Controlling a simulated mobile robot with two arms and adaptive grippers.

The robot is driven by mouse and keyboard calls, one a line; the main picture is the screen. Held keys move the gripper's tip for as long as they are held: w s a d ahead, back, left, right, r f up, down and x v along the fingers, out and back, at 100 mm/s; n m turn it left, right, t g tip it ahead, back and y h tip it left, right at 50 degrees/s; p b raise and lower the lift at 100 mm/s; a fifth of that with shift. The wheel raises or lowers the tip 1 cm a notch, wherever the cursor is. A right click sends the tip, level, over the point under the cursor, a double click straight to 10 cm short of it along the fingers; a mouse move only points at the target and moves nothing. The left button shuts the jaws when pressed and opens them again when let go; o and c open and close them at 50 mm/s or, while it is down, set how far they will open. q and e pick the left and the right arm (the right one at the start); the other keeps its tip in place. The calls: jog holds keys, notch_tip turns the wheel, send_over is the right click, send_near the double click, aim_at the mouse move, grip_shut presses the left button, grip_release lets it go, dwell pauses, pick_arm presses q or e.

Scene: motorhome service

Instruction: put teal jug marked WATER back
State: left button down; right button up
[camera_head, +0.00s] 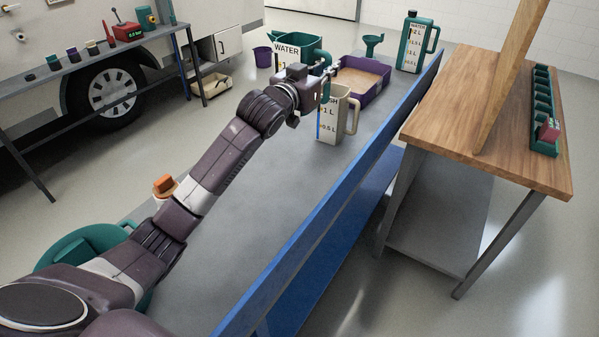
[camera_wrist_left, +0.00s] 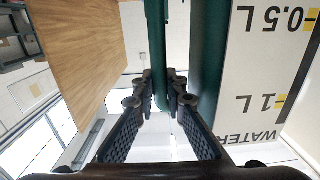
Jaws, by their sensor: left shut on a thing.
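The teal jug marked WATER (camera_head: 288,48) is at the far end of the grey bench top (camera_head: 270,200) in the head view, partly behind my left wrist. Its white scale label (camera_wrist_left: 262,75) fills the right of the left wrist view, upside down. My left gripper (camera_head: 324,76) is shut on the jug's teal handle (camera_wrist_left: 160,45), which lies between the ridged fingers (camera_wrist_left: 162,95). My wrist hides the jug's base, so I cannot tell whether it touches the bench. My right gripper is not in view.
A cream jug (camera_head: 334,112) stands close in front of my left gripper. A purple tray (camera_head: 378,92), a teal funnel (camera_head: 372,42) and another teal jug (camera_head: 413,45) stand behind. A blue rail (camera_head: 340,190) edges the bench. A wooden table (camera_head: 460,105) is to the right.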

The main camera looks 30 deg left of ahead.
pick_arm(q)
notch_tip(320, 180, down, 2)
jog(key=shift+f+b, duration=0.2)
jog(key=shift+b, duration=0.45)
notch_tip(320, 180, down, 20)
jog(key=shift+r+p, duration=0.2)
jog(key=shift+p, duration=0.15)
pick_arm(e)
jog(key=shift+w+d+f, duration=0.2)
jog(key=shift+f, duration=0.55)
pick_arm(q)
jog(key=shift+f, duration=0.2)
jog(key=c, duration=2)
grip_release()
jog(key=shift+o, duration=0.2)
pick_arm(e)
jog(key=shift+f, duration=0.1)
